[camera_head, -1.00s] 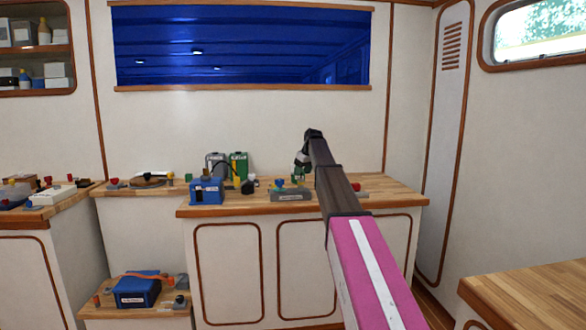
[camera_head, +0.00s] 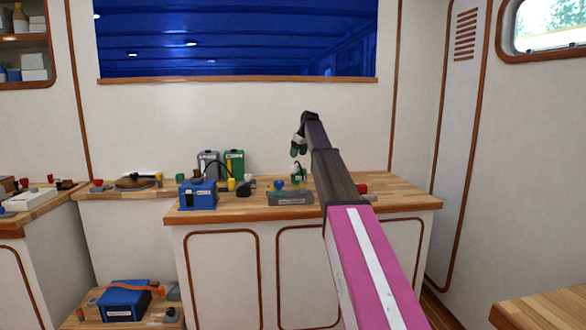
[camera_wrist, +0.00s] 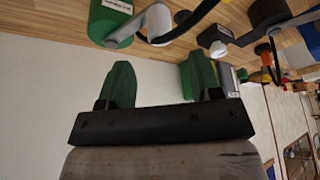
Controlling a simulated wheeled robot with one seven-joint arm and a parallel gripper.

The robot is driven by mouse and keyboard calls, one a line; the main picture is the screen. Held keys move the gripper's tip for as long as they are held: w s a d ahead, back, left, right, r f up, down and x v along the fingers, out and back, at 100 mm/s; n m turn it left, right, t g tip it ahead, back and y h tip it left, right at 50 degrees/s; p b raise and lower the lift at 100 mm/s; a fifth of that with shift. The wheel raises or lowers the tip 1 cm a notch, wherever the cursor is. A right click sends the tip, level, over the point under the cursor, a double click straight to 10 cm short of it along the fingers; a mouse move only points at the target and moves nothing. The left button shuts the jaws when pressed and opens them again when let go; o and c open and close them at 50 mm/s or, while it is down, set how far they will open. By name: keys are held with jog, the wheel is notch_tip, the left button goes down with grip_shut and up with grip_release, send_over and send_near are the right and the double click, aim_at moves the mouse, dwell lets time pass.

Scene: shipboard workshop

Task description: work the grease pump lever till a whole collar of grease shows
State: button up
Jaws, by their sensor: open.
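My gripper (camera_head: 298,146) hangs above the middle of the bench, its green-tipped fingers apart and empty. In the wrist view the gripper (camera_wrist: 160,85) also shows open, with nothing between its fingers. Just below it stands a small green device (camera_head: 299,171). In the wrist view a green cylinder (camera_wrist: 108,24) with a white label and a curved grey arm lies beyond the left finger, apart from it. I cannot tell for sure which part is the grease pump lever. No grease collar can be made out.
On the bench (camera_head: 240,209) stand a blue box (camera_head: 198,196), a grey canister (camera_head: 208,163), a green canister (camera_head: 234,162) and a grey block with a blue knob (camera_head: 290,198). A red item (camera_head: 361,188) is right of my arm. The bench's right end is mostly clear.

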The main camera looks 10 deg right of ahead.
aim_at(294, 166)
jog(key=x, duration=0.8)
jog(key=shift+w+f, duration=0.1)
jog(key=shift+f, duration=0.15)
jog(key=c, duration=0.9)
